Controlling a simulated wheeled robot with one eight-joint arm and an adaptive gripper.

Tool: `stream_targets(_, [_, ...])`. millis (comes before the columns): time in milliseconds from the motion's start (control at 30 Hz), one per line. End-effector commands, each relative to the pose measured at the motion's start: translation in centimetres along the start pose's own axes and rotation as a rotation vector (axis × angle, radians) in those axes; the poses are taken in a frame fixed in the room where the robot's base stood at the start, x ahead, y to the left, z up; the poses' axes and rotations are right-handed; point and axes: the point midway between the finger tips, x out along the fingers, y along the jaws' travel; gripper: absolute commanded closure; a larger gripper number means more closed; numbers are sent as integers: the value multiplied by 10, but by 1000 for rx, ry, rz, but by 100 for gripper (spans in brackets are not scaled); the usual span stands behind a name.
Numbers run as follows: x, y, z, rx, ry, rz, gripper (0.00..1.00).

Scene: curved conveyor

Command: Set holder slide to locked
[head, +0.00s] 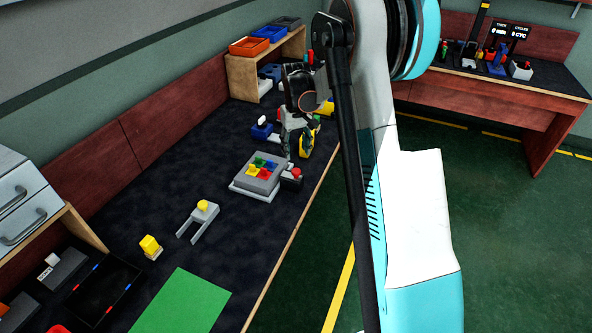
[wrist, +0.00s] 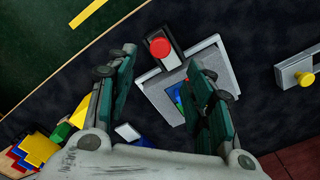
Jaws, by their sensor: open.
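A grey holder (head: 262,180) with red, green, blue and yellow pieces on top sits on a pale base on the bench. A dark block with a red knob (head: 296,172) adjoins its right side; this looks like the slide, but its locked or unlocked state cannot be read. In the wrist view the red knob (wrist: 159,46) shows beyond my fingertips, and the holder (wrist: 150,88) lies partly behind my right finger. My gripper (head: 298,150) is open and empty, above the bench just behind the holder. It also shows in the wrist view (wrist: 165,68), fingers spread.
A grey fork-shaped part with a yellow knob (head: 203,206) and a small yellow piece (head: 150,246) lie toward the front. A green mat (head: 183,303) and black tray (head: 104,290) are nearer. A yellow object (head: 306,143) stands beside my gripper. A wooden shelf (head: 243,78) stands behind.

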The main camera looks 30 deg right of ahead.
Motion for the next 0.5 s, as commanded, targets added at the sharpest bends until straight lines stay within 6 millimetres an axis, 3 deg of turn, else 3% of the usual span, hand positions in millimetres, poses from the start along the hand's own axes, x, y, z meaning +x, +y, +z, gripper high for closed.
stream_targets(33, [14,0,0,0,0,0,52])
stream_targets(200, [47,0,0,0,0,0,52])
stream_targets(500, [85,0,0,0,1,0,52])
